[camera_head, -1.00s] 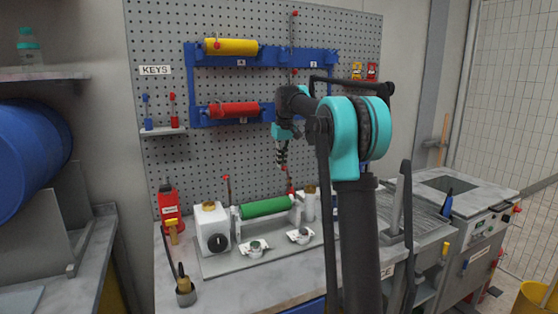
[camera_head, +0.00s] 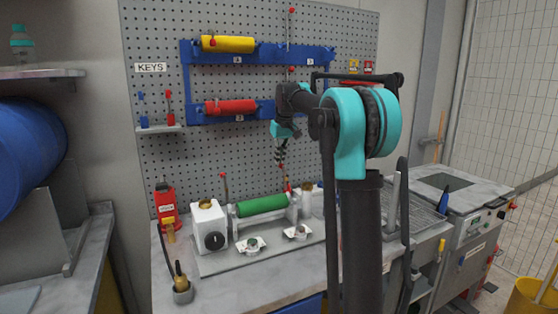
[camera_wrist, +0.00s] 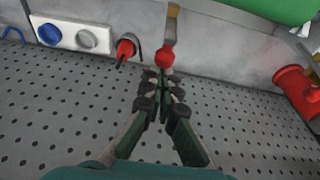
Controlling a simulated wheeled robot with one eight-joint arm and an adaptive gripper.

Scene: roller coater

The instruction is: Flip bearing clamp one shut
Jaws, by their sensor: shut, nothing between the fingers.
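A green roller (camera_head: 262,204) lies across two supports on a grey base plate on the bench. A red-tipped clamp lever (camera_head: 224,188) stands upright at its left end. A second red-tipped lever (camera_head: 287,186) stands at its right end. I cannot read which is clamp one. My gripper (camera_head: 280,158) is above the right end of the roller, pointing down, shut and empty. In the wrist view my gripper (camera_wrist: 162,88) has its fingertips close to a red ball knob (camera_wrist: 164,57) on a lever; touching or apart I cannot tell.
A pegboard (camera_head: 215,85) behind carries a blue rack (camera_head: 188,85) with yellow and red rollers. A white unit with a black knob (camera_head: 209,228) stands left of the green roller. Two small round fittings (camera_head: 252,245) lie in front.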

